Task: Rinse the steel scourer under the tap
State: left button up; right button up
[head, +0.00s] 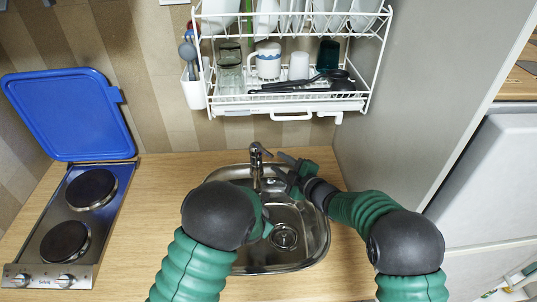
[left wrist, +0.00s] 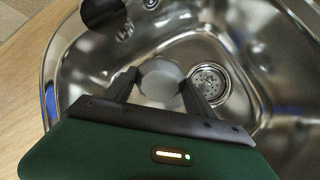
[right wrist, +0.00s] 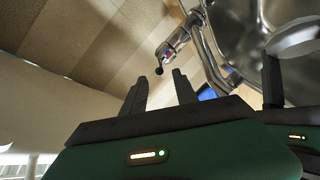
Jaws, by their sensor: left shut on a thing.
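The steel scourer (left wrist: 160,80) is a round grey piece between the fingers of my left gripper (left wrist: 160,88), which is shut on it. In the left wrist view they are over the steel sink, beside the drain. The scourer also shows at the right edge of the right wrist view (right wrist: 293,40). In the head view my left arm hides it. The chrome tap (head: 257,158) stands at the back of the sink (head: 322,240). My right gripper (right wrist: 160,82) is open and empty, near the tap's lever (right wrist: 166,56). It also shows right of the tap in the head view (head: 290,170). I cannot see water running.
A hob (head: 76,222) with its blue lid (head: 70,110) raised stands on the left. A white dish rack (head: 290,98) with crockery hangs on the wall above the sink. A grey side panel (head: 400,110) bounds the right. The wooden counter (head: 150,205) between hob and sink is clear.

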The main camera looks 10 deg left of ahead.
aim_at(268, 155)
jog(key=x, duration=0.8)
jog(key=shift+d, duration=0.1)
grip_shut()
jog(key=shift+f, duration=0.1)
dwell(0.9)
